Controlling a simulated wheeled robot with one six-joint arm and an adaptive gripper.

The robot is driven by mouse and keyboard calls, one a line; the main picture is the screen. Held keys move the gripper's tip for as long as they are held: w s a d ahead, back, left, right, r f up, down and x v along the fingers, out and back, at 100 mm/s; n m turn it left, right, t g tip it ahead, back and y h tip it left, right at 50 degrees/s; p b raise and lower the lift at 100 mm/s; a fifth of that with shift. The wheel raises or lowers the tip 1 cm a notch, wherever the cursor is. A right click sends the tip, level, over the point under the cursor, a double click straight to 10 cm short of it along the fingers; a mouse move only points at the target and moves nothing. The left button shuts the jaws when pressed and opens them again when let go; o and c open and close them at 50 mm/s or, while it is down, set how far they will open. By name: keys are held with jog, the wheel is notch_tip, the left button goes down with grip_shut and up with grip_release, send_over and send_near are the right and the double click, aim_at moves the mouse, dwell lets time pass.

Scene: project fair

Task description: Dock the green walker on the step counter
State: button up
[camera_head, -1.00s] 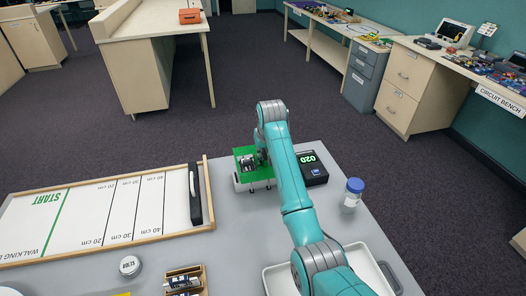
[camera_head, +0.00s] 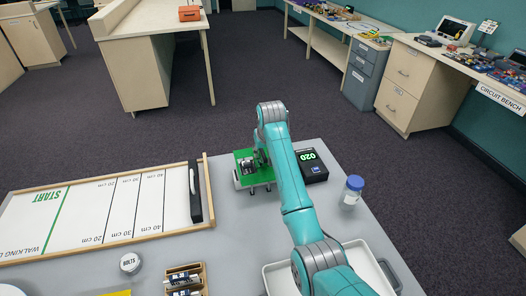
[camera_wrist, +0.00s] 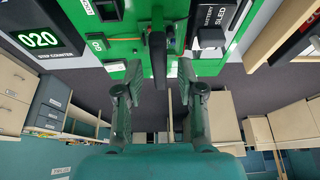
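The green walker (camera_head: 264,176) stands on the grey table, with dark parts on its green top. It fills the top of the wrist view (camera_wrist: 117,72); a part there is labelled "BATTERY SLED". The step counter (camera_head: 316,174) is a black box with a green "020" display, to the right of the walker in the head view with a narrow gap between. In the wrist view the counter (camera_wrist: 40,55) is at upper left. My gripper (camera_wrist: 155,90) is open at the walker. A dark upright lever (camera_wrist: 157,55) shows between its fingers, with space on both sides.
A framed walking board (camera_head: 100,212) lies to the left. A blue-capped jar (camera_head: 352,190) stands right of the counter. A white tray (camera_head: 272,280) lies under my arm. A bolts tin (camera_head: 130,263) and a wooden box (camera_head: 203,270) are in front.

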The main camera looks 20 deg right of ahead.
jog(key=shift+r, duration=0.25)
jog(key=v, duration=1.2)
jog(key=shift+r, duration=0.35)
jog(key=shift+s, duration=0.1)
